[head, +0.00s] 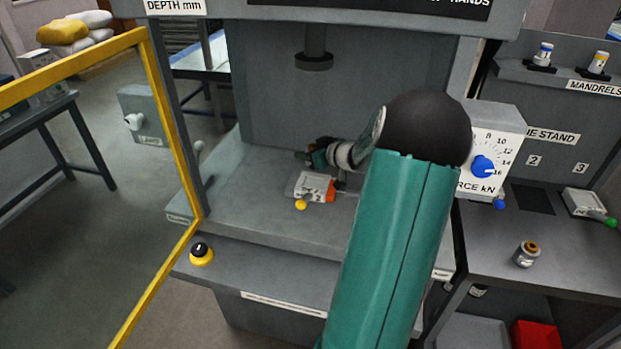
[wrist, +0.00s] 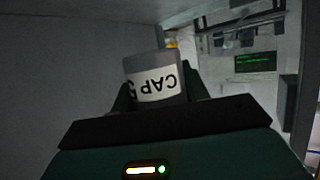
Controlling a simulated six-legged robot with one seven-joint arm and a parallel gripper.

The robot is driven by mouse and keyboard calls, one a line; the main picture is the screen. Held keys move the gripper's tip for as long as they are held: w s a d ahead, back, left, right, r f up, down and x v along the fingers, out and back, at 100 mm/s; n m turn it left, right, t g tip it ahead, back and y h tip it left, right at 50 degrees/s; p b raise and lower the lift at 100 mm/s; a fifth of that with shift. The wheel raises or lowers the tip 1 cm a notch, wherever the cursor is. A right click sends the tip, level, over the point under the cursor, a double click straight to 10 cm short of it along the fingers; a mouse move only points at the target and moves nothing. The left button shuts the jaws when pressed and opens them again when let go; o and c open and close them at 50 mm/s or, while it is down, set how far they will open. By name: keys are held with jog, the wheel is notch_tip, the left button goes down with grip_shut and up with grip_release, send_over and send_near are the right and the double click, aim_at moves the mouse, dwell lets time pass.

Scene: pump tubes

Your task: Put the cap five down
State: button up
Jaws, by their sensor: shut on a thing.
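Cap five (wrist: 155,64) is a grey cylinder with a white label, which reads upside down in the wrist view. My gripper (wrist: 157,88) is shut on it, with a dark finger on each side. In the head view my gripper (head: 312,154) is inside the press bay, above the bay floor and behind a small block. The cap cannot be clearly made out there, as my wrist and arm cover much of that area.
A block labelled 2 (head: 312,187) with an orange part and yellow knob sits on the press floor (head: 250,190). The press ram (head: 314,60) hangs above. A yellow-framed guard (head: 172,130) stands at left. A small grey cylinder (head: 526,254) stands on the right bench.

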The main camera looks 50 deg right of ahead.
aim_at(309, 182)
notch_tip(309, 182, down, 4)
jog(key=shift+w+r, duration=0.15)
jog(key=shift+r, duration=0.05)
jog(key=shift+f, duration=2.25)
jog(key=shift+f, duration=0.15)
jog(key=o, duration=1.2)
jog(key=shift+c, duration=0.2)
